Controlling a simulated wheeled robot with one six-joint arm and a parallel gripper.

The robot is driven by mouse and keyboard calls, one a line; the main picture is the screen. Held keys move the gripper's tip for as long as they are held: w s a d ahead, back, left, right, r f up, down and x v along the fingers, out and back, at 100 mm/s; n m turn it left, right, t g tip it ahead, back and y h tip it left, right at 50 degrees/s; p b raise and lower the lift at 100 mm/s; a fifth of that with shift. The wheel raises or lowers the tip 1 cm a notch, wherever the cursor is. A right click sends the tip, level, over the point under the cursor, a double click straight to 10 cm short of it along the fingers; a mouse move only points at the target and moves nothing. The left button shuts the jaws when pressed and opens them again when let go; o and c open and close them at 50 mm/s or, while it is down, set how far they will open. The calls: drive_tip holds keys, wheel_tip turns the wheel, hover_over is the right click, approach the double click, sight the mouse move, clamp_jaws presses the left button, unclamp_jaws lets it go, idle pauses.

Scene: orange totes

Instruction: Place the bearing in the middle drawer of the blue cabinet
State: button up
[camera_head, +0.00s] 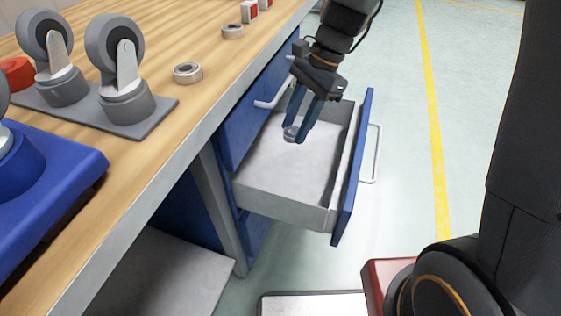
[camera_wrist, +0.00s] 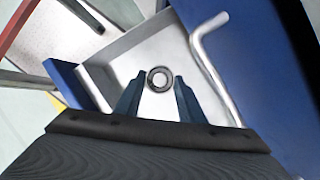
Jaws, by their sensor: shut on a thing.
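The bearing is a small grey metal ring held between the fingertips of my gripper (camera_head: 297,134). The bearing (camera_wrist: 160,79) shows clearly in the wrist view, with its round hole facing the camera. My gripper is shut on it and points down over the open drawer. The middle drawer (camera_head: 342,185) of the blue cabinet (camera_head: 240,120) is pulled out and its visible floor is empty. The bearing appears above the drawer floor, within the drawer's outline. It also shows over the drawer floor (camera_wrist: 130,57) in the wrist view.
A silver handle (camera_head: 272,98) sits on the closed drawer front above. Two more rings (camera_head: 187,72) (camera_head: 233,31) lie on the wooden worktop (camera_head: 150,150). Caster wheels (camera_head: 115,45) stand on a grey plate at the left. Open floor lies right of the drawer.

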wheel_tip(320, 180, down, 18)
drive_tip(key=b, duration=0.4)
drive_tip(key=shift+b, duration=0.35)
drive_tip(key=shift+f, duration=0.1)
drive_tip(key=o, duration=1.2)
